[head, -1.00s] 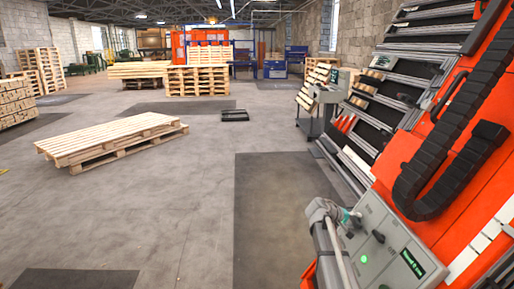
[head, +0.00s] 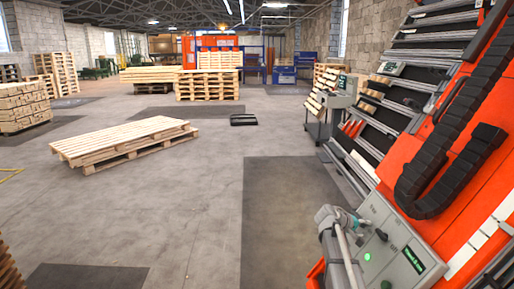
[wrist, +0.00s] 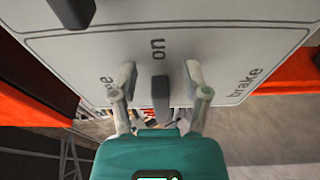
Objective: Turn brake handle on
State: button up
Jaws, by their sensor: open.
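A grey control panel (head: 395,235) stands at the lower right of the head view, with dark handles and a green light. In the wrist view its face (wrist: 215,50) carries the words "on" and "brake". A dark handle (wrist: 160,95) sticks out just below the word "on". My gripper (wrist: 160,72) is open, with one pale finger on each side of this handle and a visible gap to each. In the head view my gripper (head: 364,222) is at the panel's upper left edge, small and partly hidden. The handle's lower end is near the teal gripper body.
Another dark handle (wrist: 72,10) is at the wrist view's top left. An orange machine (head: 420,160) with a black cable chain (head: 450,160) rises behind the panel. A low pallet stack (head: 125,142) lies at left. The floor between is clear, with dark mats (head: 265,215).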

aim_at(367, 238)
jog(key=shift+s+a+f, duration=0.1)
jog(key=shift+s, duration=0.25)
jog(key=shift+s+a+f+y, duration=0.4)
jog(key=shift+s+a+f, duration=0.2)
jog(key=shift+s, duration=0.25)
jog(key=s+a+f+m+g+y, duration=0.1)
jog(key=s+a+f+y, duration=0.25)
jog(key=s+a, duration=0.4)
jog(key=s+a+f+g+y, duration=0.15)
jog(key=s+a+y, duration=0.25)
jog(key=s+a, duration=0.4)
jog(key=s+a+f+m+g+y, duration=0.1)
jog(key=s+a+f+y, duration=0.25)
jog(key=s+a, duration=0.4)
notch_tip(367, 238, up, 30)
jog(key=d+p, duration=0.1)
jog(key=p, duration=2.9)
jog(key=shift+s+d, duration=0.35)
jog(key=shift+s, duration=0.1)
